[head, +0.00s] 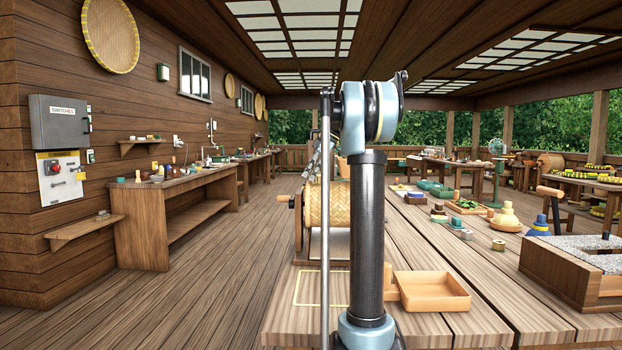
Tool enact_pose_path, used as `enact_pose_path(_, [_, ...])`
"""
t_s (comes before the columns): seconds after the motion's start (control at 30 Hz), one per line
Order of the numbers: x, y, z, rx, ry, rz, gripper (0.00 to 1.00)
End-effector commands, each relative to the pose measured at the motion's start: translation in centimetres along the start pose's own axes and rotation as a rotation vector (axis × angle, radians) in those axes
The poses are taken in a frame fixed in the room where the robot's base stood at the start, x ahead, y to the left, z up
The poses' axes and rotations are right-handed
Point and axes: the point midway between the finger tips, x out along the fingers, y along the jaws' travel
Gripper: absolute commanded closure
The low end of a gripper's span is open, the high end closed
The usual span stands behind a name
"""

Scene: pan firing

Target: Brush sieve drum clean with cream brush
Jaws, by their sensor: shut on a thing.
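The sieve drum (316,206) is a woven, straw-coloured cylinder in a wooden frame, with a crank handle (283,201) on its left side. It stands on the long plank table, left of the middle of the head view. My upright arm link hides its right part. My gripper cannot be made out; my arm blocks the view around and behind the drum. I cannot make out the cream brush either. A small grey, striped shape shows above the drum beside my arm, too small to identify.
An empty shallow orange-tan tray (432,292) lies on the table (470,325) right of my arm. A yellow outlined square (320,288) is on the left. A stone-topped wooden box (575,270) stands at right. Small jars and stacked cones (506,216) stand farther back.

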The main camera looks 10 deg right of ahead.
Motion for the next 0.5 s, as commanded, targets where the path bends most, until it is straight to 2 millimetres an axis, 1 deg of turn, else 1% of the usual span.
enact_pose_path(0.17, [-0.3,0.0,-0.1,0.000,0.000,0.000,0.28])
enact_pose_path(0.5, [-2.6,0.0,-1.5,0.000,0.000,0.000,0.28])
